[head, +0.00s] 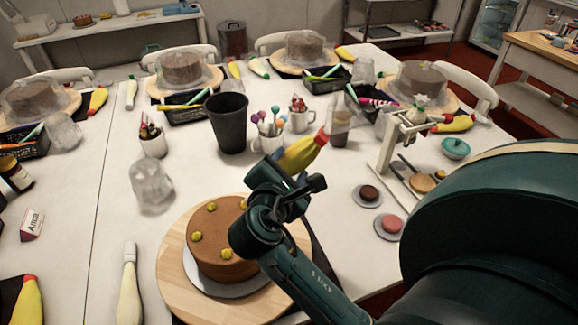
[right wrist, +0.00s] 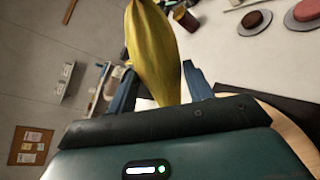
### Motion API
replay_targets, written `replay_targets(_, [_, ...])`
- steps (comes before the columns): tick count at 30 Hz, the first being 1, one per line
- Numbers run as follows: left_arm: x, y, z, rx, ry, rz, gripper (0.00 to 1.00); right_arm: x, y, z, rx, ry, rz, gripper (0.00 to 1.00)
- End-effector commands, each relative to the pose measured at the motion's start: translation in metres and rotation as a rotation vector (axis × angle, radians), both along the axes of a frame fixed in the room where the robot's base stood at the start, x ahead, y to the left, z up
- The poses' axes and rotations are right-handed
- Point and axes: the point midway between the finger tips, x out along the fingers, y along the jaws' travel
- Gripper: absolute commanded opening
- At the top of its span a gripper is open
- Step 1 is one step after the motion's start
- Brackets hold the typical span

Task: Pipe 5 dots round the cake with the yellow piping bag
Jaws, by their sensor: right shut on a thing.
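The brown cake (head: 208,262) sits on a white board on the round wooden turntable (head: 172,270) at the front of the table. Several yellow dots show on its top near the edge; my right arm hides its right part. My right gripper (head: 287,178) is above the cake's far right side, shut on the yellow piping bag (head: 303,153). The bag is tilted, with a red end up and to the right. In the right wrist view the bag (right wrist: 150,48) stands between the two fingers. Its tip cannot be made out. My left gripper is not in view.
A black cup (head: 227,122), a mug of cake pops (head: 267,138) and a clear tumbler (head: 152,184) stand behind the cake. A white piping bag (head: 130,287) lies left of the turntable. Small plates with a dark cake (head: 369,194) and a pink one (head: 389,226) are at right.

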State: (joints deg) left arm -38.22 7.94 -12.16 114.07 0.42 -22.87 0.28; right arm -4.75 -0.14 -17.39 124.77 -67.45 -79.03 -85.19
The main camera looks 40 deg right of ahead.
Motion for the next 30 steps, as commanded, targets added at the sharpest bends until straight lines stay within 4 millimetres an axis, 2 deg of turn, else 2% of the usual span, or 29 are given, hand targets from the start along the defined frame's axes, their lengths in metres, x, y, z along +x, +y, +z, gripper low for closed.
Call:
replay_targets(12, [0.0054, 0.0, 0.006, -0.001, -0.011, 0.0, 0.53, 0.0, -0.0002, 0.0023, -0.002, -0.003, 0.0, 0.24])
replay_targets(30, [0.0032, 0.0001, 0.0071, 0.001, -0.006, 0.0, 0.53, 0.0, -0.0003, 0.003, -0.002, -0.003, 0.0, 0.24])
